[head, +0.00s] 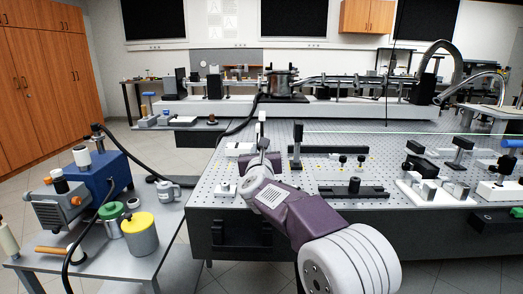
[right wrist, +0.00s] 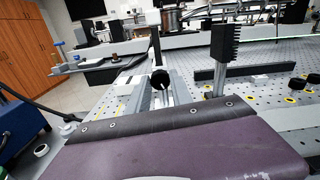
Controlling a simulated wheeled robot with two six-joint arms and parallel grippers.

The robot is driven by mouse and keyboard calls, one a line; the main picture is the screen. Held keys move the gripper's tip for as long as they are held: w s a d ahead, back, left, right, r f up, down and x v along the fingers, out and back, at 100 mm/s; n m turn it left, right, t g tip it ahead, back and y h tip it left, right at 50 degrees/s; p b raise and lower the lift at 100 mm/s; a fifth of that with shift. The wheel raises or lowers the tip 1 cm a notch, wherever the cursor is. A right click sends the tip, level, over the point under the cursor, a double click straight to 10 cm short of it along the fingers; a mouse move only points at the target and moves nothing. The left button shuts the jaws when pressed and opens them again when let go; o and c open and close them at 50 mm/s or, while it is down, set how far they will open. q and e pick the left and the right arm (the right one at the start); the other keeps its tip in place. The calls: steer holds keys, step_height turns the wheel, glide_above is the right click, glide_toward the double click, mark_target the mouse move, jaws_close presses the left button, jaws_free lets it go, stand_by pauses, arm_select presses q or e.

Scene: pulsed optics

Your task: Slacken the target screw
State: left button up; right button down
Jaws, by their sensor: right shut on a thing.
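My right arm reaches from the lower right of the head view over the near left part of the perforated optical table (head: 222,176). My right gripper (head: 263,155) is small at its end, shut on a dark round knob (right wrist: 160,80), which I take to be the target screw. In the right wrist view the knob sits at the far end of a grey metal part, in front of a dark upright post (right wrist: 155,48). My purple wrist link hides much of the gripper and what lies below it. My left gripper is in neither view.
A black post mount (right wrist: 222,50) and a long black rail (head: 320,150) stand right of the gripper. A side bench at left carries a blue pump (head: 103,175) and a yellow-lidded can (head: 139,225).

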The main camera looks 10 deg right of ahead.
steer(key=n, duration=0.3)
steer(key=shift+n+p, duration=0.3)
steer(key=shift+n, duration=0.1)
steer(key=n+p, duration=0.1)
steer(key=n, duration=0.2)
steer(key=shift+n, duration=0.3)
steer(key=n+p, duration=0.2)
steer(key=n, duration=0.4)
steer(key=shift+a+p, duration=0.1)
steer(key=shift+p, duration=0.2)
steer(key=n+p, duration=0.3)
steer(key=n, duration=0.3)
steer(key=shift+n, duration=0.3)
steer(key=n+p, duration=0.3)
steer(key=n, duration=0.1)
steer(key=shift+f, duration=0.1)
steer(key=shift+f+n+p, duration=0.1)
steer(key=shift+n+p, duration=0.5)
steer(key=shift+n, duration=0.8)
steer(key=shift+f, duration=0.1)
steer(key=c, duration=1.1)
jaws_free()
steer(key=shift+c, duration=0.2)
